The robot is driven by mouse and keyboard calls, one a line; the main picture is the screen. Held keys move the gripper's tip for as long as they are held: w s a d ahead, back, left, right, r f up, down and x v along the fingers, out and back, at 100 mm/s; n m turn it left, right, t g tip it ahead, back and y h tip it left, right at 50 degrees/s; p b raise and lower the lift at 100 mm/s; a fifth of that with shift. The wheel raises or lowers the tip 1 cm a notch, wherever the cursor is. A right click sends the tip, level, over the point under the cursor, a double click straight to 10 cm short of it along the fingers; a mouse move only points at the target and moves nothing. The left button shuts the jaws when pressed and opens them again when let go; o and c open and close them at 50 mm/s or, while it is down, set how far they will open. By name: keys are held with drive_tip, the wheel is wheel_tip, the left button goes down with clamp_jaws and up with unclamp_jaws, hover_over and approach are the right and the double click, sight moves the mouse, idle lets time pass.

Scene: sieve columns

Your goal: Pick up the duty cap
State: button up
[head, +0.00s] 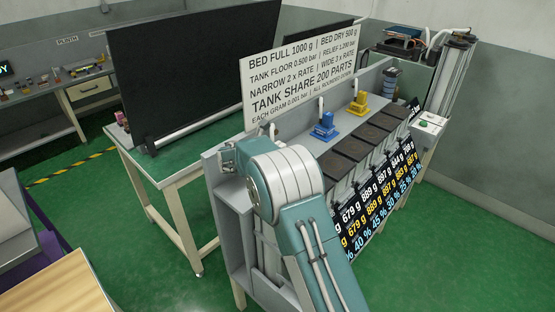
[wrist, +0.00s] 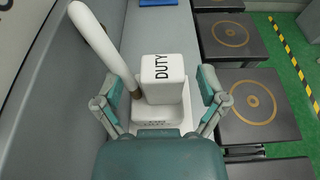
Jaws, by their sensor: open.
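The duty cap (wrist: 163,75) is a white block with rounded edges and the word DUTY on top, in the middle of the wrist view. It sits on a white base (wrist: 157,121) with a white curved pipe (wrist: 100,40) on its left. My gripper (wrist: 160,88) is open, with one teal-and-grey finger to the left of the cap and one to the right. Gaps show between the cap and both fingers. In the head view my arm hides the cap.
A blue cap (head: 324,122) and a yellow cap (head: 359,100) stand farther along the same bench. Dark square plates (wrist: 254,106) with ring marks lie to the right of the duty cap. A lettered white sign (head: 303,75) rises behind the bench.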

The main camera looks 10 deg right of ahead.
drive_tip(key=shift+w+d+f, duration=0.1)
drive_tip(key=shift+w+d, duration=0.1)
drive_tip(key=shift+d, duration=0.15)
clamp_jaws()
